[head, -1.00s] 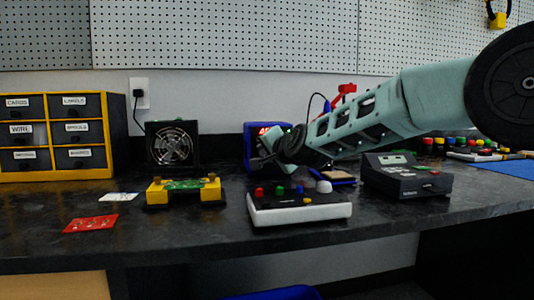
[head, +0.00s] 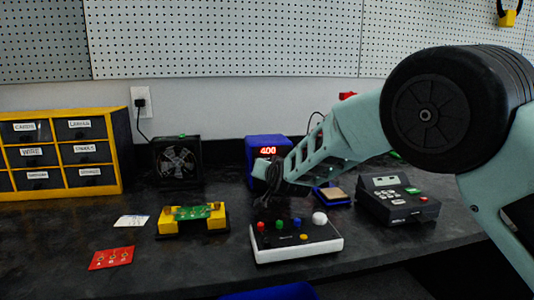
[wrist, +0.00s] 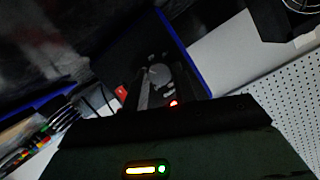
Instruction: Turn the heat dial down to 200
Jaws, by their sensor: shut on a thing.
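The blue heat station (head: 264,142) stands at the back of the bench, and its red display reads 400. My gripper (head: 262,170) reaches its lower front from the right and is shut on the heat dial. In the head view the gripper hides the dial. In the dark wrist view the grey round dial (wrist: 157,75) shows between my gripper fingers (wrist: 160,85), on the front of the blue station (wrist: 176,40). A small red light glows beside it.
A yellow holder with a green board (head: 192,229) and a fan (head: 178,160) are left. A dark keypad device (head: 400,213) stands right.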

